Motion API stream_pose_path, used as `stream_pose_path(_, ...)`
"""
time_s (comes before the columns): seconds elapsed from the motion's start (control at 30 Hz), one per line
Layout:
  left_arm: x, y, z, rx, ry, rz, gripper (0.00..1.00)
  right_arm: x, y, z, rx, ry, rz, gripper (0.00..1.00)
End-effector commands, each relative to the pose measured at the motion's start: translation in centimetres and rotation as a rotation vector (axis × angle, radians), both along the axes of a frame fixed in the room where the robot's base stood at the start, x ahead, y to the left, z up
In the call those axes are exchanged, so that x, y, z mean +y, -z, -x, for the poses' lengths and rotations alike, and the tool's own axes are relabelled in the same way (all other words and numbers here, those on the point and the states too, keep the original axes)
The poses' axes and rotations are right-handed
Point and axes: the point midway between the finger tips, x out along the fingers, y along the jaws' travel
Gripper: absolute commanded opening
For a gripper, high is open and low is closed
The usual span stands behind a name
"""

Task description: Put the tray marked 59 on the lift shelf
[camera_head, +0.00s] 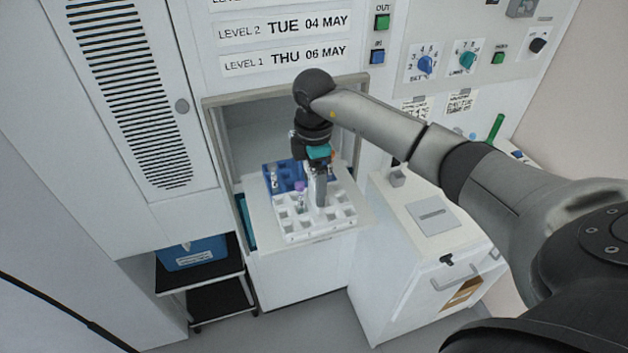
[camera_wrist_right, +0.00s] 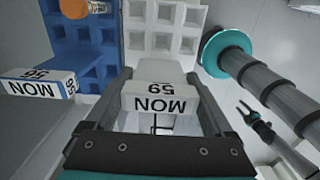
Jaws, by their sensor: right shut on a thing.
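A white tray (camera_head: 290,228) with square pockets is at the mouth of an opening, over a white box-like surface (camera_head: 345,183). Its tag (camera_wrist_right: 158,97) reads MON 59, upside down in the wrist view. My right gripper (camera_head: 320,197) is shut on this tray at its tag, with a finger on each side. A purple-capped tube (camera_head: 300,188) stands in or by the white tray. I cannot tell whether the tray touches the surface below.
A blue tray (camera_head: 284,177) with its own MON tag (camera_wrist_right: 38,87) lies close beside the white tray. The opening's frame (camera_head: 211,125) surrounds them. A white cabinet (camera_head: 400,245) stands right; a black cart (camera_head: 222,275) with a blue bin (camera_head: 193,253) is lower left.

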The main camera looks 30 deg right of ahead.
Motion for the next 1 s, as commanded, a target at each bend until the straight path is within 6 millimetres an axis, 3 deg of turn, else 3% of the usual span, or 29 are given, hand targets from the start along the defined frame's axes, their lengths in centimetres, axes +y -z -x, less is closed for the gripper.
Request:
stream_pose_path(0.43,0.01,0.13,-0.02,0.0,0.0,0.0,0.5,0.03,0.56,-0.02,0.0,0.0,0.0,0.2)
stream_pose_path(0.47,0.01,0.13,-0.03,0.0,0.0,0.0,0.5,0.03,0.56,-0.02,0.0,0.0,0.0,0.89)
stream_pose_path(0.57,0.01,0.13,-0.03,-0.001,0.0,0.0,0.5,0.04,0.55,-0.02,0.0,0.0,0.0,1.0)
stream_pose_path(1.0,0.01,0.13,-0.04,0.0,0.0,0.0,0.5,0.04,0.61,0.02,0.001,0.0,0.0,1.0)
